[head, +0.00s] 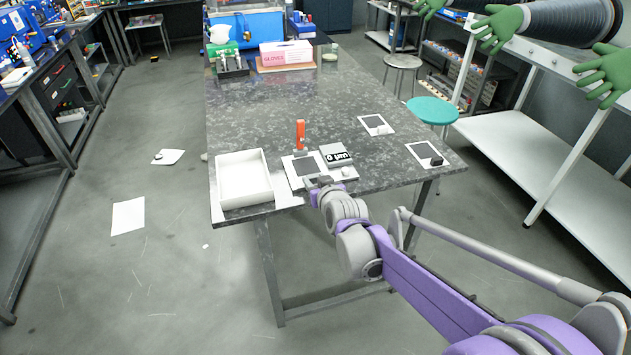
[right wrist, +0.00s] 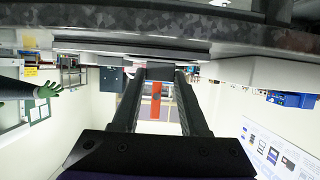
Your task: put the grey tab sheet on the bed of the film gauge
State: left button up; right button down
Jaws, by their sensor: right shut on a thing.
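The film gauge (head: 337,157) stands near the table's front edge, with an orange-red post (head: 300,134) and a display reading 0 µm. A dark square panel with a pale rim (head: 304,167) lies left of the display; I cannot tell whether it is the sheet or the bare bed. My right gripper (head: 323,183) is at the front of the gauge. In the right wrist view it is shut on a small grey block (right wrist: 160,72), apparently the grey tab sheet's tab; the sheet is seen too edge-on to judge contact. The post (right wrist: 155,100) shows between the fingers. My left gripper is out of view.
A white open tray (head: 267,178) stands left of the gauge. Two pale mats with dark squares lie to the right, one farther back (head: 375,124) and one near the edge (head: 421,153) with a dark block. The table's middle (head: 270,115) is clear.

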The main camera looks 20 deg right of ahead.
jog(key=shift+c, duration=2.1)
grip_release()
jog(key=shift+f, duration=0.1)
jog(key=shift+r, duration=0.2)
jog(key=p+v, duration=0.1)
jog(key=v, duration=1.1)
jog(key=s+f+g, duration=0.4)
jog(key=s+f, duration=0.3)
jog(key=s, duration=0.6)
jog(key=s+f+g, duration=0.4)
jog(key=s+f, duration=0.3)
jog(key=s, duration=0.6)
jog(key=shift+g, duration=0.3)
